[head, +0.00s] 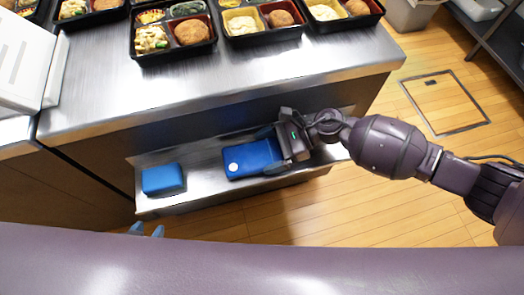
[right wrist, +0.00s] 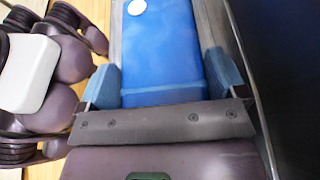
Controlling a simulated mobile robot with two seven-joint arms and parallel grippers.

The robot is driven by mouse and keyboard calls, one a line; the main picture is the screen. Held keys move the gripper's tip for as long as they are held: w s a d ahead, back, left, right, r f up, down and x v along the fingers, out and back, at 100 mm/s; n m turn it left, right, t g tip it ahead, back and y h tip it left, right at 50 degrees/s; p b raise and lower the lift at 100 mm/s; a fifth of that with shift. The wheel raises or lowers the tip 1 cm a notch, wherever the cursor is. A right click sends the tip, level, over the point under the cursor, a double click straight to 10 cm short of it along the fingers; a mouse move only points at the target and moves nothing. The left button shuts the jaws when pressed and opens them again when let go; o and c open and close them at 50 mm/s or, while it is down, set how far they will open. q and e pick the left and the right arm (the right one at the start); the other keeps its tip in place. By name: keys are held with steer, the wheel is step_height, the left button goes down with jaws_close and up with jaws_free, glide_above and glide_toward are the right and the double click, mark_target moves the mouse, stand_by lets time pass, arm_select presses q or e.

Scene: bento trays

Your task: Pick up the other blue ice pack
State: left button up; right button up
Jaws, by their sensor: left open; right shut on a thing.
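A flat blue ice pack (head: 248,160) with a white round spot lies at the low steel shelf, right of its middle. My right gripper (head: 270,150) is shut on its right end. The right wrist view shows this ice pack (right wrist: 160,50) between the two blue fingers. A second blue ice pack (head: 162,178) rests on the shelf's left end, apart from the first. My left gripper (head: 147,230) shows only as two blue fingertips at the bottom, below the second pack. They are spread apart and empty; the rest is hidden behind my body.
The low shelf (head: 205,165) juts out beneath the steel counter (head: 250,75). A white box (head: 22,60) stands at the left. A grey bin (head: 408,15) and wooden floor (head: 430,60) lie to the right.

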arm_select(q)
steer(key=r+p, duration=0.1)
steer(key=w+r+p, duration=0.1)
steer(key=r+p, duration=0.1)
steer(key=shift+d+r+t, duration=0.15)
steer(key=shift+r+t, duration=0.15)
steer(key=shift+s+r+p, duration=0.1)
steer(key=shift+r+p, duration=1.1)
steer(key=shift+p, duration=0.35)
arm_select(e)
step_height(320, 180, up, 28)
